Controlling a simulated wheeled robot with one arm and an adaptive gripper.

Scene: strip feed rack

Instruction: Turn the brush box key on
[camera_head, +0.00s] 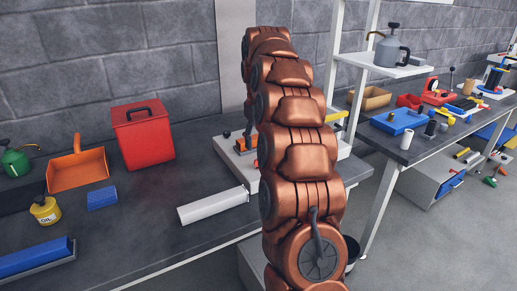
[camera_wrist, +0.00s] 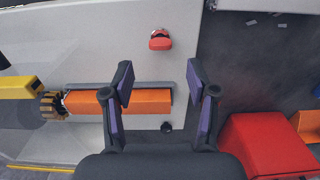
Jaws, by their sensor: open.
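The white machine base (camera_head: 235,158) stands on the bench in the head view, largely hidden behind my arm. The wrist view shows its pale top (camera_wrist: 90,55) from above. A small red knob with a pale mount (camera_wrist: 160,40) sits there, likely the key. A long orange part (camera_wrist: 120,101) in a grey frame lies below it, with a dark bristled brush end (camera_wrist: 50,105) at left. A small black knob (camera_wrist: 166,127) is below the orange part. My gripper (camera_wrist: 159,68) is open and empty; its fingers straddle above the orange part, the red knob just beyond their tips.
A red box (camera_head: 143,132), an orange scoop bin (camera_head: 78,169), a yellow oil can (camera_head: 45,209) and a white bar (camera_head: 212,205) are on the bench. A shelf with a grey can (camera_head: 389,50) stands behind, right. The bench front is partly clear.

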